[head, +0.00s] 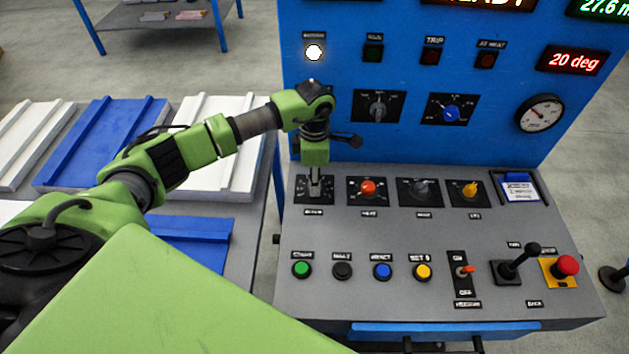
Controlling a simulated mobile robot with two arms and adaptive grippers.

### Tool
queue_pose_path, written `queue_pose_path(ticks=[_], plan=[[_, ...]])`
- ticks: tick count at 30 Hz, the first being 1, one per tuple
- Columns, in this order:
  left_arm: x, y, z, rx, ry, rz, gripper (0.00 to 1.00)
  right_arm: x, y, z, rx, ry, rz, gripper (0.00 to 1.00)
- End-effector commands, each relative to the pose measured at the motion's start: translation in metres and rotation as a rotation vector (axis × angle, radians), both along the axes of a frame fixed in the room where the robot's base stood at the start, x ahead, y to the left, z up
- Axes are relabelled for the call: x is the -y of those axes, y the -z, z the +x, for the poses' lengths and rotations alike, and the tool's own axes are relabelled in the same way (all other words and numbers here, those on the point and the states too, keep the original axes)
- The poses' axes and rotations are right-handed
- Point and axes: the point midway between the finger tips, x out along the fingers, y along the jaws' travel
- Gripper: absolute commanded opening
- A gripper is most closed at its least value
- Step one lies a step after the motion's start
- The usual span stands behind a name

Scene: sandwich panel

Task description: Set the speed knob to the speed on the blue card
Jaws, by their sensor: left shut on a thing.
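My left gripper (315,188) points down at the leftmost dial on the sloped desk of the panel. It is shut on that dial's knob, which the fingers mostly hide. The dial's black plate (300,197) shows around the fingers. The label below it is too small to read surely, so I cannot tell by name whether it is the speed knob. The blue card (520,188) lies in a dark frame at the right end of the same row; its writing is too small to read. My right gripper is not in view.
To the right in the row are a red knob (368,187), a dark knob (421,188) and a yellow knob (470,189). Buttons, a toggle, a lever (520,258) and a red mushroom button (567,265) sit in front. The blue upright panel (400,150) rises behind.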

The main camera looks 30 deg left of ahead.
Motion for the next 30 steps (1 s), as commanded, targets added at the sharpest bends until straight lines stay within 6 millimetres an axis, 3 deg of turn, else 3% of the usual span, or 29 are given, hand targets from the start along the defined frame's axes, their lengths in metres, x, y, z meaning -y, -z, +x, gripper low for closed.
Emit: queue_pose_path(ticks=[18,30], plan=[[0.0,0.0,0.0,0.002,-0.561,-0.001,0.04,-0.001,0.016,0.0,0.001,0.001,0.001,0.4],[0.0,0.0,0.0,0.0,-0.794,0.0,0.04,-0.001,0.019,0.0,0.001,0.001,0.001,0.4]])
